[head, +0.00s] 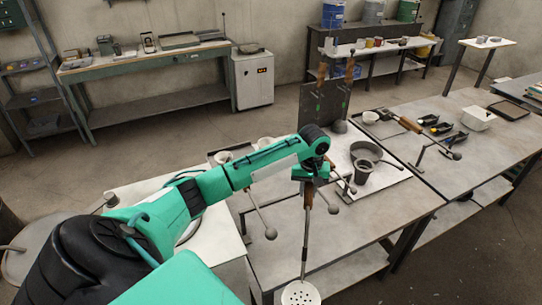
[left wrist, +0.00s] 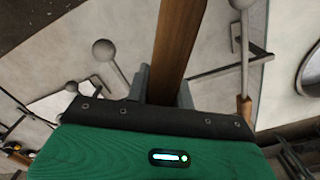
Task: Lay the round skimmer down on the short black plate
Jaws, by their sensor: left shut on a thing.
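The round skimmer has a wooden handle (left wrist: 178,40), a long thin metal shaft (head: 306,235) and a perforated pale disc (head: 300,294) at its lower end. My left gripper (head: 309,179) is shut on the wooden handle. The skimmer hangs nearly vertical, with its disc low in front of the table's near edge, cut by the picture's bottom. In the left wrist view the handle stands between the fingers (left wrist: 163,88). A dark flat square plate (head: 509,109) lies on the right table; I cannot tell whether it is the short black plate. My right gripper is not in view.
A dark upright board (head: 312,108) with wooden-handled tools stands behind my gripper. A pan (head: 366,152) and a dark cup (head: 363,174) sit close to its right. Ball-ended rods (head: 270,232) stick out nearby. The near table's front right top (head: 390,212) is clear.

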